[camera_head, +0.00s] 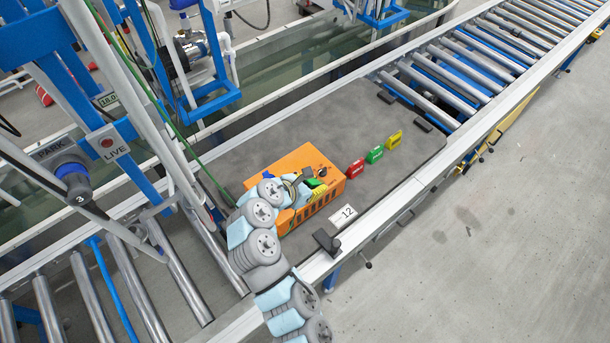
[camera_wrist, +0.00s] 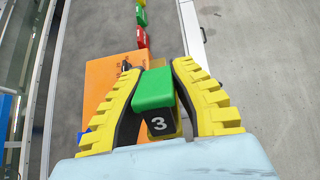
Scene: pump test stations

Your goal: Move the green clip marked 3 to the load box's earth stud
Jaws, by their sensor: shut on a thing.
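The orange load box (camera_head: 277,171) sits on the grey mat, and its orange top also shows in the wrist view (camera_wrist: 101,75). My gripper (camera_head: 308,186) is over the box's near right part. In the wrist view its yellow ribbed fingers (camera_wrist: 163,72) are shut on the green clip (camera_wrist: 154,91), which has a dark body marked 3. The green clip also shows as a small patch in the head view (camera_head: 313,183). A small dark post (camera_head: 322,171) stands on the box top just beyond the clip; I cannot tell if they touch. The clip's jaws are hidden.
Red (camera_head: 355,168), green (camera_head: 375,154) and yellow (camera_head: 394,140) tags stand in a row right of the box. A card marked 12 (camera_head: 343,215) lies near the front rail. A green cable (camera_head: 160,107) runs down from the frame at left.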

